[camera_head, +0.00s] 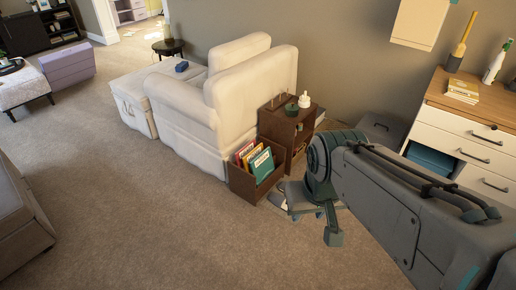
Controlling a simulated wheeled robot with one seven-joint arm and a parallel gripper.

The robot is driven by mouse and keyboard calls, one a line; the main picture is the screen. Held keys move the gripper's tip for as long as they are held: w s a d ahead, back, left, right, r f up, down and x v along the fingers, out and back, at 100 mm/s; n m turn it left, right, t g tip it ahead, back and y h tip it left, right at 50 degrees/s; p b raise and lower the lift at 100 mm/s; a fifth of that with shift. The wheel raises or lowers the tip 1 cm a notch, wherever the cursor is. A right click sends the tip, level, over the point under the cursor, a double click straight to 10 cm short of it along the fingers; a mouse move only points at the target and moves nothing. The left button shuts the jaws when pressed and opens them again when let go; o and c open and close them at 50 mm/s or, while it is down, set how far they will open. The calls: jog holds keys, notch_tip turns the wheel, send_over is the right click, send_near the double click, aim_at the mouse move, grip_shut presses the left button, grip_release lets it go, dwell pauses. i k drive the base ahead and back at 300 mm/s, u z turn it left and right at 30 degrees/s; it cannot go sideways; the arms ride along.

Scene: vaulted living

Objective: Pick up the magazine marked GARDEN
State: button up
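Several magazines stand upright in an open brown wooden holder (242,188) on the carpet beside the white sofa. The cover lettering is too small to read, so I cannot tell which is marked GARDEN. My arm reaches in from the right, and its end (333,237) hangs low, to the right of the holder and apart from the magazines. Its fingers are not clear enough to judge, and I see nothing held.
A brown side cabinet (286,128) with a white bottle (304,99) and a small green pot stands right behind the holder. The white sofa (228,98) borders it on the left. A white drawer unit (466,135) is at right. Open carpet (150,220) lies in front.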

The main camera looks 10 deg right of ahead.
aim_at(262, 167)
jog(key=z, duration=0.05)
jog(key=i, duration=2.55)
jog(key=u, duration=0.05)
